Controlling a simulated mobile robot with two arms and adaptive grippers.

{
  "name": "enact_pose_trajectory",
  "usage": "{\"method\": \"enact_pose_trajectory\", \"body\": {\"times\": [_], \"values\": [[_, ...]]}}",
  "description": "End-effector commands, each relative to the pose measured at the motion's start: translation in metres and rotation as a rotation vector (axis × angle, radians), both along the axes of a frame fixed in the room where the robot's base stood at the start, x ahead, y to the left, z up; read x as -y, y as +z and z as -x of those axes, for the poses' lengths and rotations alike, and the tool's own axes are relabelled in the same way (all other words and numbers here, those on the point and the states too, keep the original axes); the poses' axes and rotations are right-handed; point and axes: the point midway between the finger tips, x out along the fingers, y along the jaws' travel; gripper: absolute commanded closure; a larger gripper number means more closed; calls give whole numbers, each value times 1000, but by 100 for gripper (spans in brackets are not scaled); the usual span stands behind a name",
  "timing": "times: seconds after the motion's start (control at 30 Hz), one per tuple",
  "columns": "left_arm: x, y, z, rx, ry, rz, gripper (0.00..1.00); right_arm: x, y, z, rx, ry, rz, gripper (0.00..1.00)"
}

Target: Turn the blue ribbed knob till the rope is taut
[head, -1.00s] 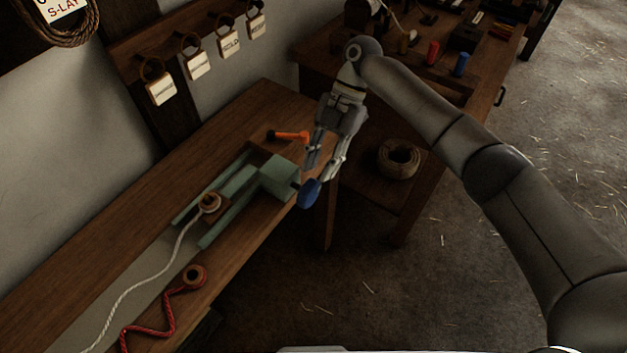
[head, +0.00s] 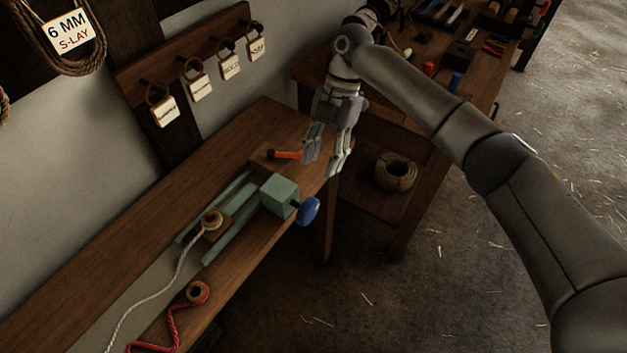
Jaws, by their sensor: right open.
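The blue ribbed knob (head: 308,211) sticks out from the right end of the green block (head: 280,196) of a rail fixture on the bench. The white rope (head: 148,290) runs from a wooden spool on the carriage (head: 213,222) down to the lower left, and it curves rather than lying straight. My right gripper (head: 324,168) is open and empty, fingers pointing down, above and a little right of the knob, apart from it. An orange-handled tool (head: 285,154) lies just left of its fingers. My left gripper is not in view.
A red rope (head: 172,325) with its own spool (head: 197,292) lies at the bench's front edge. A coil of rope (head: 396,172) sits on a low shelf at right. A second table (head: 450,62) behind holds spools and tools. Tags (head: 198,88) hang on the wall.

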Motion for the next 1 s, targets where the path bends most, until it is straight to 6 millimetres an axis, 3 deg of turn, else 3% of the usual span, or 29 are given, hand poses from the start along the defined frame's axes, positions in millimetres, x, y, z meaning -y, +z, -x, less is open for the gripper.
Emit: {"method": "enact_pose_trajectory", "body": {"times": [0.03,0.1,0.4,0.57,0.77,1.0], "values": [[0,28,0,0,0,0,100,-5,20,3,49,5,46,57],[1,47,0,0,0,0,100,-11,25,8,120,3,107,57],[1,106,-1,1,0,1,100,-31,30,46,333,25,222,57],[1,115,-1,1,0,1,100,-34,25,60,368,36,226,57],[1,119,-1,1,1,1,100,-35,9,63,372,36,229,57],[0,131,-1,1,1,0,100,-34,-35,64,370,37,229,57]]}}
